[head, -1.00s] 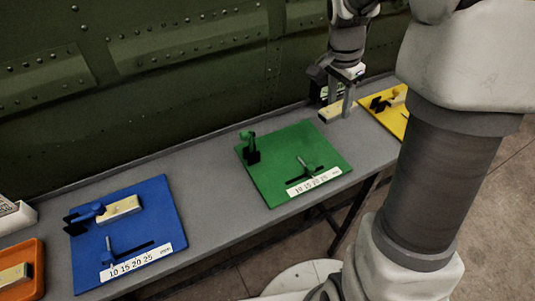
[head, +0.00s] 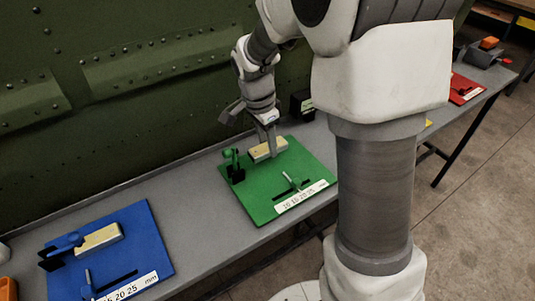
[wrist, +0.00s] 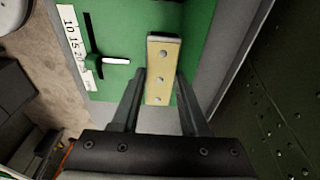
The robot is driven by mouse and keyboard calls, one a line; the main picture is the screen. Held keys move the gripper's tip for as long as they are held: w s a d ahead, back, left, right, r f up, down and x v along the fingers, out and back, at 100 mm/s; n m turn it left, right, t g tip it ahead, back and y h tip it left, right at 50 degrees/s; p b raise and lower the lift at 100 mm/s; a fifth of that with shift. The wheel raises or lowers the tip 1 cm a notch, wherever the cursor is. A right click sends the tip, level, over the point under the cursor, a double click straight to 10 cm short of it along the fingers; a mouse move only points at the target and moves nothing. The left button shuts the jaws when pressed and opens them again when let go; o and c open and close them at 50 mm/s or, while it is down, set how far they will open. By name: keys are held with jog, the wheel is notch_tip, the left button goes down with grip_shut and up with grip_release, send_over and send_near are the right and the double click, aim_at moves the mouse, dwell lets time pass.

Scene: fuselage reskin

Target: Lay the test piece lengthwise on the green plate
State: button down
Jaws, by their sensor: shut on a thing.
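The test piece is a pale yellowish bar (head: 268,149) with several rivet heads along its face. It also shows in the wrist view (wrist: 163,58), standing out between the fingers. My gripper (head: 270,140) is shut on it; its two fingers flank the near part of the bar in the wrist view. The green plate (head: 262,195) lies on the grey bench, and the bar is at its back edge region, right of the green-and-black clamp (head: 234,166). I cannot tell whether the bar touches the plate.
A slotted slider (head: 291,182) and a number strip (head: 305,196) are at the green plate's front. A blue plate (head: 120,255) with its own bar (head: 99,240) lies to the left. A red plate (head: 466,90) is far right. The riveted green wall (head: 120,110) stands behind.

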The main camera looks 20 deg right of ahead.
aim_at(266, 147)
jog(key=shift+f+b, duration=0.3)
jog(key=shift+f, duration=1.6)
jog(key=shift+f, duration=0.1)
jog(key=shift+f, duration=0.15)
jog(key=shift+c, duration=2.1)
grip_release()
jog(key=shift+r, duration=0.2)
